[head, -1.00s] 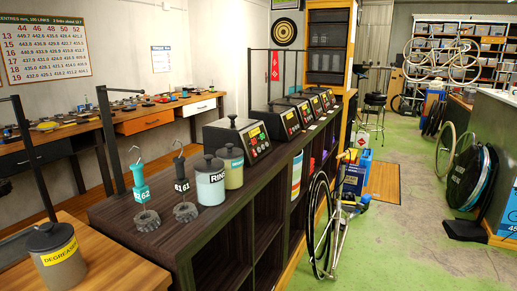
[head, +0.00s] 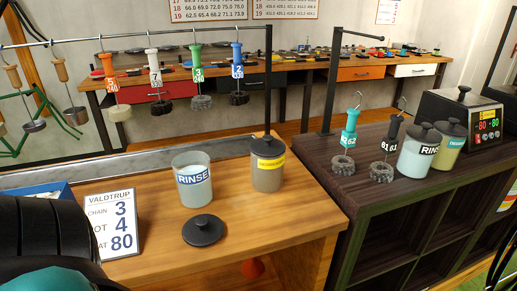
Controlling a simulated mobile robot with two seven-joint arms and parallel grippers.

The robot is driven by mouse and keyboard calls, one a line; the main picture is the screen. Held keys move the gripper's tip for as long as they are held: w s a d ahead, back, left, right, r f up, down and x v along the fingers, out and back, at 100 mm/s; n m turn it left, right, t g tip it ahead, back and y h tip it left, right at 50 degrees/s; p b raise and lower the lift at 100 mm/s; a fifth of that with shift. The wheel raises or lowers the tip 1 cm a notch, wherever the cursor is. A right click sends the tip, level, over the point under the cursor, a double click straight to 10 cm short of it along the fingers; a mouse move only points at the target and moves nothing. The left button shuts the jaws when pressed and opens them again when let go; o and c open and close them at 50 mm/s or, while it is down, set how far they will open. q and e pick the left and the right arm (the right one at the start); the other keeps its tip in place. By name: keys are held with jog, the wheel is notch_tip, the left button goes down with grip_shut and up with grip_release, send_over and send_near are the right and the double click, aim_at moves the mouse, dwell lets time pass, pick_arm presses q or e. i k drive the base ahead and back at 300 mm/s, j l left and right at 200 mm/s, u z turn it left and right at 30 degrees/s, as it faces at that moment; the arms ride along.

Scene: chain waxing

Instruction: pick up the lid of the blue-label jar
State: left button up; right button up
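An open glass jar (head: 193,182) with a blue-lettered RINSE label stands upright on the wooden bench and holds pale liquid. A round black lid (head: 204,230) with a small knob lies on the bench top just in front of it, apart from the jar. A second RINSE jar (head: 417,158), with its black lid on, stands on the dark cabinet at the right. Neither of my grippers shows, so their distance from the lid cannot be seen.
A yellow-label jar (head: 267,175) with a lid stands right of the open jar. A number sign (head: 111,220) stands at left. Coloured-handled tools (head: 196,75) hang from a rail behind. Dark ribbed shapes (head: 45,235) fill the lower left corner. The bench right of the lid is clear.

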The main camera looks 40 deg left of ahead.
aim_at(202, 230)
jog(key=u, duration=1.85)
